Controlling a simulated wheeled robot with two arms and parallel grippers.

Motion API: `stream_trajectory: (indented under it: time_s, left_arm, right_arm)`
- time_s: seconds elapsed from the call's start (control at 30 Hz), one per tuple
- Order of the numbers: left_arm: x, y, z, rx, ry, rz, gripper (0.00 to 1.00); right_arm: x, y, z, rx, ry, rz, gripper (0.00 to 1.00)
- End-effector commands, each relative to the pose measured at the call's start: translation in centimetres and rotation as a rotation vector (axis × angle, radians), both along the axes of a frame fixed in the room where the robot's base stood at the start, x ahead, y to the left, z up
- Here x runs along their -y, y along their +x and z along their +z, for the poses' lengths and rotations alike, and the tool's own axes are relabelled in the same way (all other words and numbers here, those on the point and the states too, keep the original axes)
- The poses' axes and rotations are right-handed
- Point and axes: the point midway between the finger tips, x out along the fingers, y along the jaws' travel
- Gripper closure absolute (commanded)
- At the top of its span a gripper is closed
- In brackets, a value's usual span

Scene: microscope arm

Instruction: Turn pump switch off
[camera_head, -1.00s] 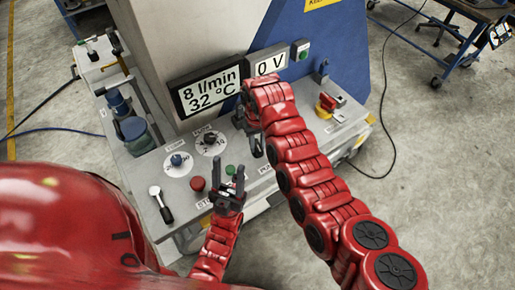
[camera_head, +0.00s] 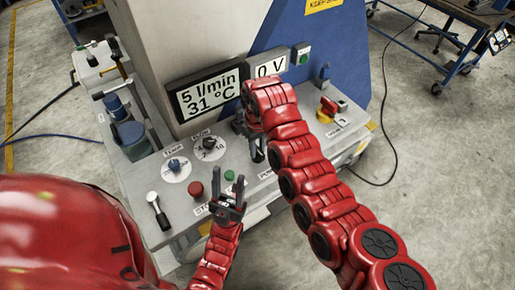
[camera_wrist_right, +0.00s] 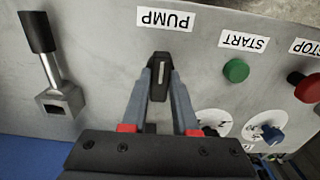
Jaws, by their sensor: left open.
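The pump switch (camera_wrist_right: 161,78) is a black knob with a pale line, below the PUMP label (camera_wrist_right: 165,19) in the right wrist view. The line runs up and down in that picture. My right gripper (camera_wrist_right: 160,82) has its two grey fingers on either side of the knob and appears shut on it. In the head view my right gripper (camera_head: 250,140) is over the grey panel (camera_head: 190,228), and the switch is largely hidden by it and the arm. My left gripper (camera_head: 229,190) is open and empty near the front of the panel, by the green START button (camera_head: 230,175).
A red stop button (camera_head: 195,189), two dials (camera_head: 174,169) (camera_head: 209,146) and a lever (camera_head: 158,211) are on the panel. A red-yellow switch (camera_head: 327,107) sits at right. The display (camera_head: 209,95) reads 5 l/min, 31 °C; another (camera_head: 270,67) reads 0 V.

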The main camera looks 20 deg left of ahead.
Motion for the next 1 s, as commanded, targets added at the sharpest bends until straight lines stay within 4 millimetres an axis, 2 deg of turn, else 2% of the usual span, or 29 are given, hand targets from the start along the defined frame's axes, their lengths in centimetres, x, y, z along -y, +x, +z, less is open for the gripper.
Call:
stream_trajectory:
  time_s: [0.03,0.17,0.47,0.57,0.7,0.8,1.0]
  left_arm:
    - [0.0,0.0,0.0,0.0,0.0,0.0,0.5]
    - [0.0,0.0,0.0,0.0,0.0,0.0,0.5]
    - [0.0,0.0,-0.1,0.0,0.0,0.0,0.5]
    - [0.0,0.0,-0.4,0.0,0.0,0.0,0.5]
    - [0.0,0.0,-1.5,0.0,0.0,0.0,0.5]
    - [0.0,0.0,-1.2,0.0,0.0,0.0,0.5]
    - [0.0,0.0,-1.7,0.0,0.0,0.0,0.5]
  right_arm:
    - [0.0,0.0,0.0,-0.001,-0.001,0.001,0.65]
    - [0.0,0.0,0.0,-0.001,-0.001,0.001,0.43]
    - [0.0,0.0,0.1,0.0,0.0,0.0,0.43]
    - [0.0,0.1,0.6,0.002,0.001,-0.001,0.43]
    - [-0.1,0.2,2.9,0.007,0.004,0.0,0.43]
    - [0.1,0.2,5.6,0.004,0.001,-0.001,0.43]
    - [0.1,0.2,9.3,0.005,-0.004,-0.001,0.43]
